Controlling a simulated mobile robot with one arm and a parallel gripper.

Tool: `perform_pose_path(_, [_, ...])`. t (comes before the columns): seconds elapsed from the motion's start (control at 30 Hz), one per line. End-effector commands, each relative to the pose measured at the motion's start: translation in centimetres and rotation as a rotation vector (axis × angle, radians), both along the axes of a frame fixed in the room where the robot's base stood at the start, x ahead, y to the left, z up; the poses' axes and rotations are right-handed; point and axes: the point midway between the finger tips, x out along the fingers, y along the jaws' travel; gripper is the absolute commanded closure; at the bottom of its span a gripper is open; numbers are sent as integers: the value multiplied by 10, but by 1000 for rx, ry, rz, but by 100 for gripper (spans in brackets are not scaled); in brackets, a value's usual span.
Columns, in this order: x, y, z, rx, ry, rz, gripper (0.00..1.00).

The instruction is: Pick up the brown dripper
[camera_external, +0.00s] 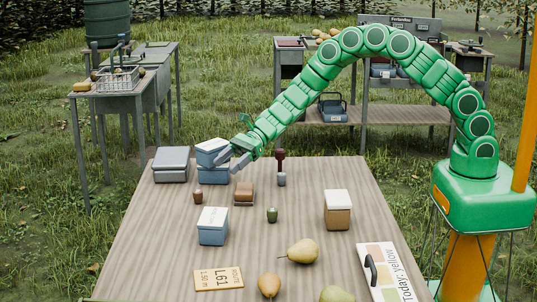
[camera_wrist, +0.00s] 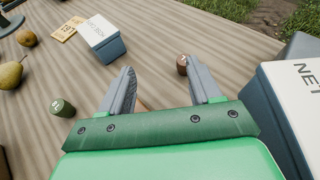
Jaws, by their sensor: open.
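A small brown cylinder (camera_external: 198,196), the likely brown dripper, stands upright on the table in front of the blue box stack. In the wrist view it (camera_wrist: 181,65) shows just beyond the right fingertip. A brown block-like item (camera_external: 244,193) lies to its right; I cannot tell its exact kind. In the wrist view only a brown sliver shows between the fingers. My gripper (camera_external: 231,162) is open and empty, above the table beside the blue stack. Its two grey fingers (camera_wrist: 158,66) are spread in the wrist view.
Stacked blue boxes (camera_external: 213,176) stand close beside my gripper. Another blue box (camera_external: 212,232), a green cylinder (camera_external: 272,215), a brown box (camera_external: 338,217) and a dark red upright item (camera_external: 280,165) stand around. Pears (camera_external: 303,250) lie at the front.

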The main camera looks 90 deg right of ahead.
Motion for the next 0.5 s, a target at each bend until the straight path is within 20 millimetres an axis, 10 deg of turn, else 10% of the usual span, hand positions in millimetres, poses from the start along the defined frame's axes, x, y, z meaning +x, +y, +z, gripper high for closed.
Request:
perform_pose_path(0.23, [12,-32,-31,34,48,-103,37])
perform_pose_path(0.5, [29,-19,-46,37,56,-107,37])
